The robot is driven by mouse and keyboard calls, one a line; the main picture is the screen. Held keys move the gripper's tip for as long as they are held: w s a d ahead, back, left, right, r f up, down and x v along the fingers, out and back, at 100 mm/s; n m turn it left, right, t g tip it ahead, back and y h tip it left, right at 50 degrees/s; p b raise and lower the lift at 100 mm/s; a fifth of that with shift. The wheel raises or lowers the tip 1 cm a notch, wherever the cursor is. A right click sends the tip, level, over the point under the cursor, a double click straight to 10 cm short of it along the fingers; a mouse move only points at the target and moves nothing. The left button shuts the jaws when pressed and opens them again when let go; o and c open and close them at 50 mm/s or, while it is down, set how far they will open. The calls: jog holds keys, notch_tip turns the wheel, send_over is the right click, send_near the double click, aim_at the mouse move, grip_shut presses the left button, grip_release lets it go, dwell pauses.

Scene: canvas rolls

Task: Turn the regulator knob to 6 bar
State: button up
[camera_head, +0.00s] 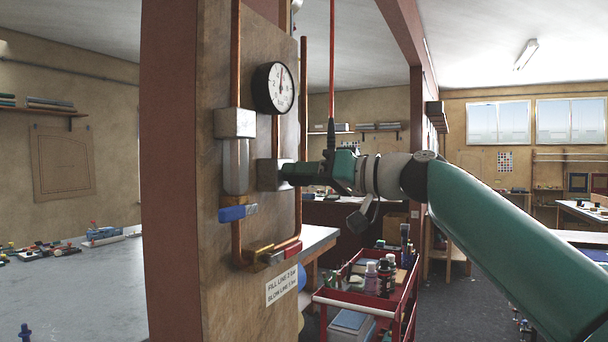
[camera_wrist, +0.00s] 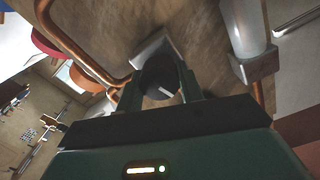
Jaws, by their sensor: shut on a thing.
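The regulator (camera_head: 267,174) is a grey block on the wooden panel, with copper pipes around it. Its dark knob (camera_wrist: 160,82) with a pale mark shows in the wrist view between my fingers. My gripper (camera_head: 290,174) reaches in from the right and is shut on the knob; in the head view the fingers hide most of it. The round pressure gauge (camera_head: 274,87) sits above, with a white face and black rim. Its needle points roughly upward, but the numbers are too small to read.
A clear filter bowl (camera_head: 235,166) hangs left of the regulator, above a blue valve handle (camera_head: 237,213). A red-handled valve (camera_head: 285,252) and a label (camera_head: 282,285) are below. A red trolley (camera_head: 350,300) with bottles stands at lower right.

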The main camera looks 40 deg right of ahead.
jog(key=shift+m, duration=1.6)
jog(key=o, duration=1)
jog(key=v, duration=1.3)
jog(key=shift+s, duration=0.4)
